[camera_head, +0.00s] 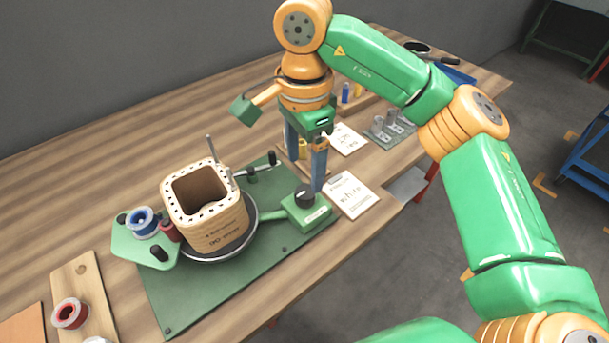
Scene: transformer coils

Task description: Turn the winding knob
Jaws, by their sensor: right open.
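The black winding knob (304,194) sits on a small green box (307,212) at the right side of the green base plate (190,300). My right gripper (306,174) points down with its two blue-grey fingers apart. My left gripper is not in view.
A crank with black handles (262,171) lies behind the knob. A green spool holder (135,246) with a blue spool (142,220) stands left of the former. White cards (350,195) lie right of the knob. A red spool (70,313) sits on a wooden board.

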